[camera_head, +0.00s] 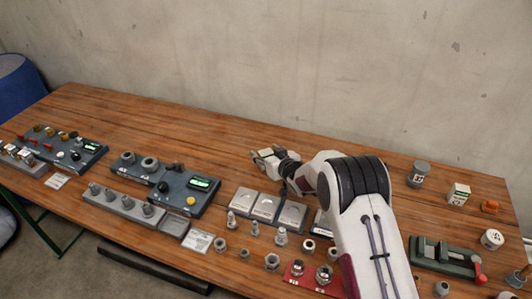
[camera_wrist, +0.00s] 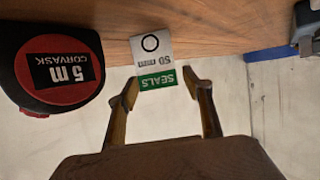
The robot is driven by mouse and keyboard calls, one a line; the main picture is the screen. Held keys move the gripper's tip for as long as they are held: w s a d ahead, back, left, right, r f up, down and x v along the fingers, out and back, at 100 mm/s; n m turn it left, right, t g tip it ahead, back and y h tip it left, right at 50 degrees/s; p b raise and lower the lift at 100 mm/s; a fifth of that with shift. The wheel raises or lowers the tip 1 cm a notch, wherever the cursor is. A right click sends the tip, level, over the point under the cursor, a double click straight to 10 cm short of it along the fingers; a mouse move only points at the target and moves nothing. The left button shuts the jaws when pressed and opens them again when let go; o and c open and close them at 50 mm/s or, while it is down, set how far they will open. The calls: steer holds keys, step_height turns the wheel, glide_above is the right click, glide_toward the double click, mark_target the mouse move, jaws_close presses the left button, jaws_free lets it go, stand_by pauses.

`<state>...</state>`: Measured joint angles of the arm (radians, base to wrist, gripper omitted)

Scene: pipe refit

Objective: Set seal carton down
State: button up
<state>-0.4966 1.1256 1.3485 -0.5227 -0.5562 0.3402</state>
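The seal carton (camera_wrist: 152,60) is a small white box with a black ring, "50 mm" and a green "SEALS" band. In the wrist view it is upside down, with its green end between the two fingertips of my gripper (camera_wrist: 160,82). Whether the carton's far end touches the table cannot be told. In the head view my gripper (camera_head: 266,156) is low over the back middle of the table, with a pale shape at its tip too small to make out.
A black and red tape measure (camera_wrist: 60,72) is close beside the carton. The wooden table (camera_head: 200,126) has free room along its back left. Control panels (camera_head: 175,186), grey blocks (camera_head: 266,208) and fittings lie in front. Another white and green carton (camera_head: 459,194) stands at the right.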

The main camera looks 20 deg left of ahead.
steer(key=shift+r, duration=0.2)
steer(key=v, duration=1.2)
stand_by(0.5)
steer(key=shift+f, duration=0.15)
stand_by(0.4)
stand_by(0.3)
